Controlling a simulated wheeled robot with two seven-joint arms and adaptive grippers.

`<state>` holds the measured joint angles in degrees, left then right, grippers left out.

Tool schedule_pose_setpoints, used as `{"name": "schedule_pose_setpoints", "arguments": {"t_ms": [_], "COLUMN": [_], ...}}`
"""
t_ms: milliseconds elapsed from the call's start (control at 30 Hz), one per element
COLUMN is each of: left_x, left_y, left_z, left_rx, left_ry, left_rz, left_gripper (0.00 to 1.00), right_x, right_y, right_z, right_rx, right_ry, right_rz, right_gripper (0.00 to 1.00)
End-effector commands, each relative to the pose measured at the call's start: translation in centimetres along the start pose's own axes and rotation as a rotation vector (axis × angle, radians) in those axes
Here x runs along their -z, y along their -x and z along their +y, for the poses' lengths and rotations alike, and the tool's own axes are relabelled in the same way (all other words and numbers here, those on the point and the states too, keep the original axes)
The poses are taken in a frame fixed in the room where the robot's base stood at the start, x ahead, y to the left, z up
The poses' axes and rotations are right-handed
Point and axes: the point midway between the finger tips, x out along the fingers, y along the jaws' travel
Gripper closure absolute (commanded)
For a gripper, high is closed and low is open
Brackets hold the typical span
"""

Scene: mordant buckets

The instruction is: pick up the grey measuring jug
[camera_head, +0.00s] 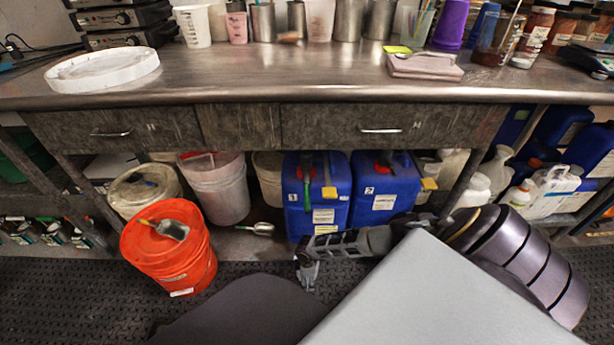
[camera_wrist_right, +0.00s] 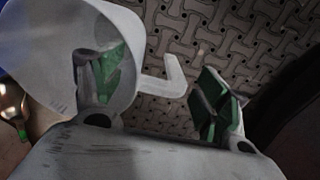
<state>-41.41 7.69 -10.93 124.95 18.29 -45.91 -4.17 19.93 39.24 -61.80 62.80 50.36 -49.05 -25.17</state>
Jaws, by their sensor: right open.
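A pale grey jug (camera_wrist_right: 50,45) with a bent handle (camera_wrist_right: 168,83) fills the left of the right wrist view. My right gripper (camera_wrist_right: 160,95) is open, with green pads on its fingers. One finger overlaps the jug's mouth; the other is to the right of the handle. The handle lies between the fingers, and I cannot tell whether anything touches. In the head view my right gripper (camera_head: 308,270) is low over the dark floor mat, in front of the blue containers. I cannot make out the jug there. My left gripper is not in view.
A metal scoop (camera_head: 258,229) lies on the floor left of my right gripper. An orange bucket (camera_head: 165,260) stands farther left. Blue containers (camera_head: 335,210) and a pale bucket (camera_head: 218,195) stand under the steel bench (camera_head: 270,75). Bare mat (camera_head: 50,290) shows at left.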

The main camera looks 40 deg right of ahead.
Motion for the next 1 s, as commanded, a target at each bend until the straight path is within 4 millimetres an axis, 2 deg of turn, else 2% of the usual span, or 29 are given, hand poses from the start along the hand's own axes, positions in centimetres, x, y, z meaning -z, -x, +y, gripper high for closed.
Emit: {"name": "schedule_pose_setpoints", "arguments": {"t_ms": [300, 867, 1000], "left_x": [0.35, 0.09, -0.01], "left_y": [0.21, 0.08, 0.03], "left_z": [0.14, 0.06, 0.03], "left_rx": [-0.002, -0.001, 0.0], "left_ry": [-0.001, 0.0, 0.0], "left_rz": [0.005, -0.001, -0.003], "left_gripper": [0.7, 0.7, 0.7], "right_x": [0.0, -0.02, 0.05], "right_y": [0.02, -0.03, 0.02], "right_z": [-0.01, -0.12, -0.07], "right_rx": [0.0, 0.002, 0.001], "right_ry": [0.0, 0.0, 0.0], "right_rz": [0.0, -0.001, 0.001], "right_gripper": [0.27, 0.98, 1.0]}}
